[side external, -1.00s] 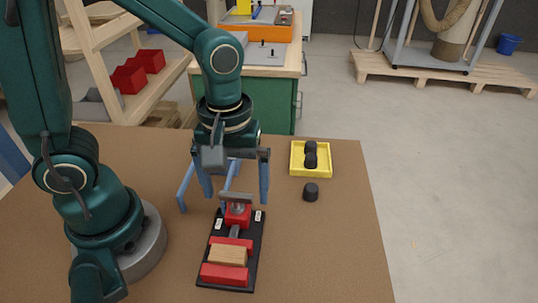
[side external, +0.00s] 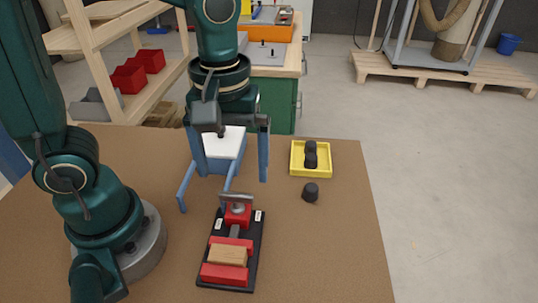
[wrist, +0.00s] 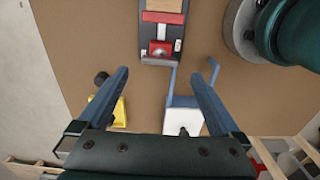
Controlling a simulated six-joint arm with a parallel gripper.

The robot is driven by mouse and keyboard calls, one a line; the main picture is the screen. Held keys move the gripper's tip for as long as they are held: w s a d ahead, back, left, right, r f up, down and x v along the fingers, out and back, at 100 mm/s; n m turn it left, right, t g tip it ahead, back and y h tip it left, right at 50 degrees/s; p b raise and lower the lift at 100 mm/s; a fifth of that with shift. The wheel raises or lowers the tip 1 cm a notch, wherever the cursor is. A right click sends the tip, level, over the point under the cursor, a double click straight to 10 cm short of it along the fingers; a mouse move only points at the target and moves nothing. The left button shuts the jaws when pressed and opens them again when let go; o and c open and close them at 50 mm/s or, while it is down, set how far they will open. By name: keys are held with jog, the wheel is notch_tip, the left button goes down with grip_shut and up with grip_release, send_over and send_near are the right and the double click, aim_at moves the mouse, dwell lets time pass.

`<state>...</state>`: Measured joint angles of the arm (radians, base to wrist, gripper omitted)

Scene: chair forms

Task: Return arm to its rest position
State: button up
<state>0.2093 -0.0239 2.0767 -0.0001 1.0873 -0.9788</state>
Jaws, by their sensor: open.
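My gripper (side external: 233,176) is open and empty, pointing down above the table. A small chair form with blue legs and a white panel (side external: 232,140) stands behind and between its fingers in the side view; the gripper hides part of it. In the wrist view, my open fingers (wrist: 158,73) frame bare table, and the chair form's white panel (wrist: 183,122) shows near the gripper body. A black fixture (side external: 258,240) with red blocks and a metal clamp stands in front of the gripper. A wooden block (side external: 228,255) sits between its red blocks.
A yellow tray (side external: 325,170) holds dark round caps (side external: 310,148). A loose dark cap (side external: 310,192) lies on the table (side external: 330,250) in front of the tray. Shelves with red bins (side external: 140,70) stand behind. The table's front right is clear.

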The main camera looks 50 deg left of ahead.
jog(key=shift+w+a+r, duration=0.1)
jog(key=shift+r, duration=0.1)
jog(key=s+a+r+m+t, duration=0.3)
jog(key=a+m+t, duration=0.1)
jog(key=m, duration=0.4)
jog(key=shift+r+m+t, duration=0.15)
jog(key=shift+m+t, duration=0.25)
jog(key=shift+t, duration=0.4)
jog(key=shift+s, duration=0.1)
dwell(0.5)
